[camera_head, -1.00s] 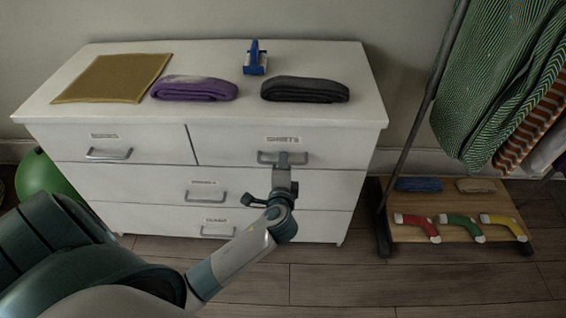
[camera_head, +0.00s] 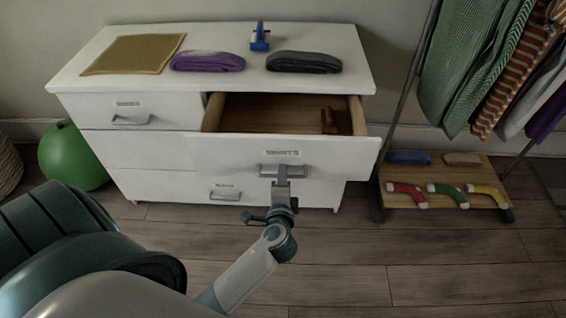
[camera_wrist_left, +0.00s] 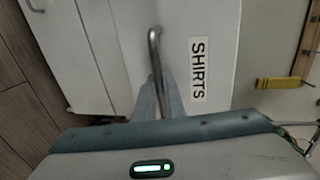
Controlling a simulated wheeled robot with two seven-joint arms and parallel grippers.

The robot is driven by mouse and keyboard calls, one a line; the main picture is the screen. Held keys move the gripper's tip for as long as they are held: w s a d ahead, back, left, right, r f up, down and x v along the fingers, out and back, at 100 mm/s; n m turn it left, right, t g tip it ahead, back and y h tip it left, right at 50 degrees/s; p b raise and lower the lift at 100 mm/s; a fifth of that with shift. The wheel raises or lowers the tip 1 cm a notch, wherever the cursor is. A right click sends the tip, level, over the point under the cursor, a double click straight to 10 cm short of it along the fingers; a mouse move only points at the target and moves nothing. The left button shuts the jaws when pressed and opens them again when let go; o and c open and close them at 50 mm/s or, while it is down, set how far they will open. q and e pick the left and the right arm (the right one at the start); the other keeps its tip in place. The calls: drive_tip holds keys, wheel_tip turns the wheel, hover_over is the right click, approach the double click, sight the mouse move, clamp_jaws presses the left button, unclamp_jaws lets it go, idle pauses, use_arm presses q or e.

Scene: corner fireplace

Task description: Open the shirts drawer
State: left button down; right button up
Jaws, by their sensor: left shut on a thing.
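The shirts drawer (camera_head: 335,149) is the upper right drawer of the white dresser, and it stands well open. Its wooden inside (camera_head: 280,112) shows, with a small reddish-brown object (camera_head: 329,121) toward the right. My left gripper (camera_head: 282,172) is shut on the metal handle (camera_head: 267,170) of this drawer. In the left wrist view the fingers (camera_wrist_left: 160,98) close around the handle bar (camera_wrist_left: 154,45), beside the "SHIRTS" label (camera_wrist_left: 198,69). My right gripper is not in view.
On the dresser top (camera_head: 210,40) lie a mustard cloth (camera_head: 133,54), a purple folded garment (camera_head: 208,61), a dark folded garment (camera_head: 303,62) and a blue item (camera_head: 260,38). A green ball (camera_head: 73,156) is at left. A clothes rack with a wooden shelf (camera_head: 440,172) stands at right.

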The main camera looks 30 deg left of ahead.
use_arm(q)
drive_tip(key=f+v, duration=0.2)
drive_tip(key=v, duration=0.8)
drive_tip(key=shift+s+d, duration=0.2)
drive_tip(key=shift+s, duration=0.2)
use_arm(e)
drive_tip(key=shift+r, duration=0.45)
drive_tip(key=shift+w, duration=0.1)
use_arm(q)
drive_tip(key=c, duration=2.2)
unclamp_jaws()
drive_tip(key=shift+o, duration=0.2)
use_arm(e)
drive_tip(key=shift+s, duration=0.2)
